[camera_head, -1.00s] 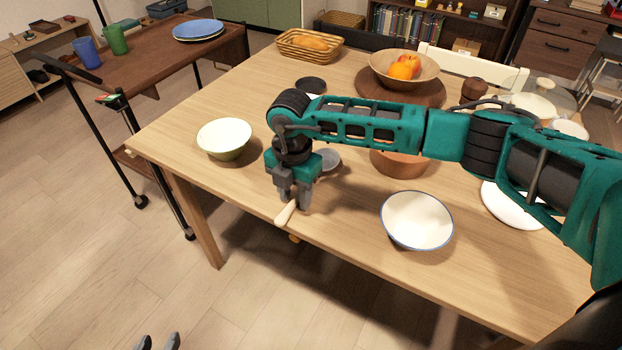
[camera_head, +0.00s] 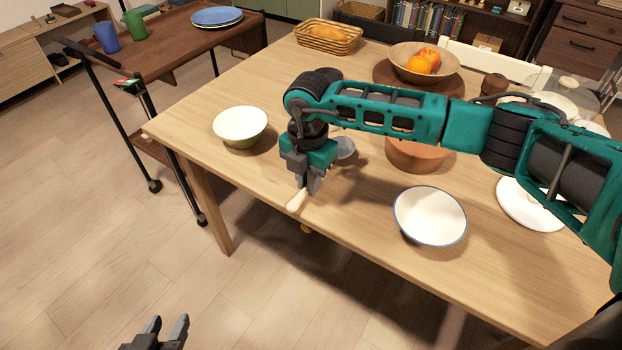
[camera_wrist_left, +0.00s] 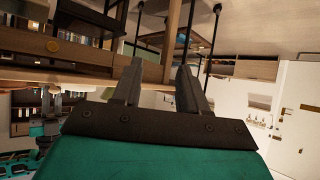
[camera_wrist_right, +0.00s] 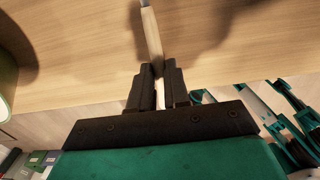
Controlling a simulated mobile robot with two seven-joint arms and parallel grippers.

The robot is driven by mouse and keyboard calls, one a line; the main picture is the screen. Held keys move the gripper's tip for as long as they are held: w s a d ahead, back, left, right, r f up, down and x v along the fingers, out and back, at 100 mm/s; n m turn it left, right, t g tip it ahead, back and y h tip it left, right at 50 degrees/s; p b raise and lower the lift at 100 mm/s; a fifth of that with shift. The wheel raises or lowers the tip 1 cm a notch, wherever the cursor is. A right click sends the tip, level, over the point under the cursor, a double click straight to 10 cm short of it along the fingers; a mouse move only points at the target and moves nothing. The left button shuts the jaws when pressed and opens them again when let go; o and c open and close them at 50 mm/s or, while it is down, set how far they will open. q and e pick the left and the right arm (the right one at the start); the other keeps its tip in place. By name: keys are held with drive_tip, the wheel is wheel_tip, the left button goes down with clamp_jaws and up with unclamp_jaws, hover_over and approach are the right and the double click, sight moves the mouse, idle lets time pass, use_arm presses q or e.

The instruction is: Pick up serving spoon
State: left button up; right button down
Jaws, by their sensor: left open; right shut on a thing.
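The serving spoon shows in the head view as a pale wooden handle (camera_head: 298,200) at the table's front edge and a grey bowl end (camera_head: 344,147) behind the gripper. Its middle is hidden by my right gripper (camera_head: 306,188). That gripper points down and is shut on the spoon. In the right wrist view the handle (camera_wrist_right: 151,35) runs up from between the fingers (camera_wrist_right: 157,75). My left gripper (camera_head: 172,328) is open and empty, low over the floor at the bottom of the head view. Its spread fingers show in the left wrist view (camera_wrist_left: 160,85).
A pale green bowl (camera_head: 241,139) stands left of my right gripper. A white blue-rimmed bowl (camera_head: 405,222) and a brown bowl (camera_head: 416,158) stand to its right. A wicker basket (camera_head: 328,48) and a fruit bowl (camera_head: 396,57) are further back. Bare tabletop (camera_head: 350,215) lies between.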

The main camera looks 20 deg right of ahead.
use_arm(q)
drive_tip(key=shift+s+a+r+p, duration=0.2)
drive_tip(key=shift+a+r+p, duration=0.15)
drive_tip(key=shift+p, duration=0.4)
use_arm(e)
wheel_tip(320, 180, up, 19)
